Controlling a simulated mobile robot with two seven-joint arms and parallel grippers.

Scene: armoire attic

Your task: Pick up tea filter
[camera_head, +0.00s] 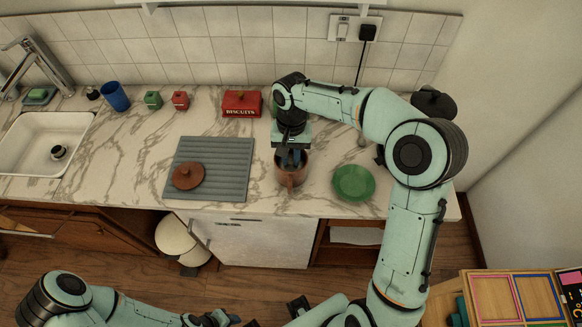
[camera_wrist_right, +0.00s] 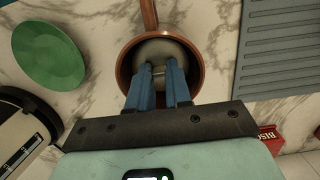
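A brown copper-coloured pot (camera_head: 291,178) with a handle stands on the marble counter. In the right wrist view I look down into the pot (camera_wrist_right: 122,68), where a grey rounded metallic piece (camera_wrist_right: 160,50), probably the tea filter, sits inside. My right gripper (camera_head: 291,158) points straight down into the pot. Its two blue fingers (camera_wrist_right: 158,75) reach inside, close together, with a small pale part of the metallic piece between the tips. I cannot tell whether they clamp it. My left gripper (camera_head: 218,319) is low at the bottom edge, away from the counter, partly cut off.
A grey ribbed mat (camera_head: 225,170) with a brown lid (camera_head: 188,176) lies left of the pot. A green plate (camera_head: 353,182) lies right of it. A red biscuit tin (camera_head: 242,104) stands behind. A blue cup (camera_head: 115,96) and white sink (camera_head: 40,150) are farther left.

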